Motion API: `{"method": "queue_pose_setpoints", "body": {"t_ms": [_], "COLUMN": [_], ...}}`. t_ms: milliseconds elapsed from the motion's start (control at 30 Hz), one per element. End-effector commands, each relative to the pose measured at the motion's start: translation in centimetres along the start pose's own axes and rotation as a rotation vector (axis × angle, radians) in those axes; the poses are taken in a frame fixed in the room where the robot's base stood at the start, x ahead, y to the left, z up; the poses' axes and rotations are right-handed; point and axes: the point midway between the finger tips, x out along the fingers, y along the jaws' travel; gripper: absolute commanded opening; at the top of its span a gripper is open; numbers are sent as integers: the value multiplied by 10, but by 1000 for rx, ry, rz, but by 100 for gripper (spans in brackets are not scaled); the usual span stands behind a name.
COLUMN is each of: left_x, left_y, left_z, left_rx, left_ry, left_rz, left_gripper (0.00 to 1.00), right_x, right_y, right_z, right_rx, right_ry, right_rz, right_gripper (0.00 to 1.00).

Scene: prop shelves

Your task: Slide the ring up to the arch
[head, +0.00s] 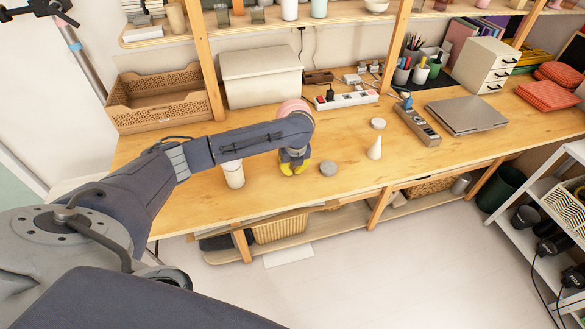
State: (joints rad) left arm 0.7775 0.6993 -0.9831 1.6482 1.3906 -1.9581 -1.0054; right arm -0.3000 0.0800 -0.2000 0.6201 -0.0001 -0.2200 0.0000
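My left gripper (294,168) points down at the wooden table, its two yellow fingertips close together at the surface. Whether they are open or shut is not clear. A pink rounded thing (294,105), perhaps the arch or the ring, shows just behind my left wrist and is mostly hidden. A flat grey round piece (328,168) lies right of the fingertips, apart from them. A small flat white round piece (378,123) lies further back; I cannot tell whether either has a hole. My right gripper is not in view.
A white cone (375,148) stands right of the grey piece. A white cylinder (232,174) stands left of my gripper. A power strip (346,100), a grey tool (418,125) and a laptop (467,115) lie further back or right. The front right tabletop is clear.

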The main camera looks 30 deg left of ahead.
Motion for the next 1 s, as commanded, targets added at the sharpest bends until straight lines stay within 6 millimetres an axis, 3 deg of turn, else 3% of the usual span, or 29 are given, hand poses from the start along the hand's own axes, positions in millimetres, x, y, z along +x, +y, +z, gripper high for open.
{"method": "queue_pose_setpoints", "body": {"t_ms": [367, 700, 1000], "left_x": [0, 9, 11], "left_y": [0, -1, 0], "left_z": [2, 40, 44], "left_rx": [0, -2, 1], "left_ry": [0, 0, 0], "left_rz": [0, -1, 0], "left_gripper": [0, 0, 0], "right_x": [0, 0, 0], "right_y": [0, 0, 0], "right_z": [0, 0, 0], "right_rx": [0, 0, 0], "right_ry": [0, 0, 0], "right_rz": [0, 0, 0], "right_gripper": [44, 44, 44]}}
